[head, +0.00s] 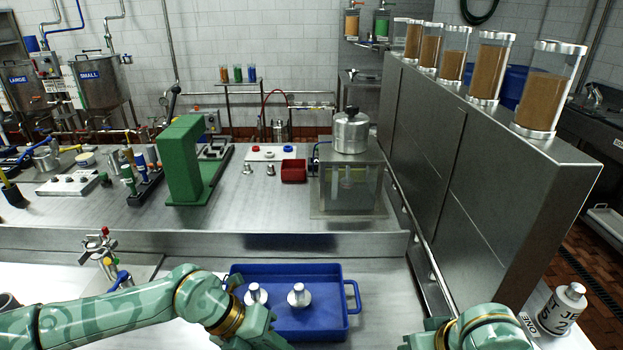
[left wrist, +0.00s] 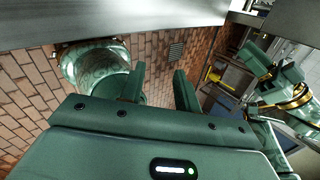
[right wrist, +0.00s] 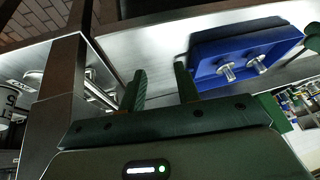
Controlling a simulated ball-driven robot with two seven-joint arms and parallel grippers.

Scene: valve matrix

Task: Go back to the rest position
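My left gripper (left wrist: 158,88) is open and empty in the left wrist view, with brick floor showing between and beyond its fingers. In the head view my left arm (head: 130,312) comes in from the lower left and ends in front of the blue tray, its fingertips hidden. My right gripper (right wrist: 160,82) is open and empty in the right wrist view, above the steel counter. In the head view only part of my right arm (head: 485,328) shows at the bottom right edge, right of the tray.
The blue tray (head: 348,318) holds two metal weight-like pieces (head: 299,295); it also shows in the right wrist view (right wrist: 205,45). A tall steel cabinet (head: 480,150) with filled cylinders stands on the right. A green frame (head: 182,160) stands behind.

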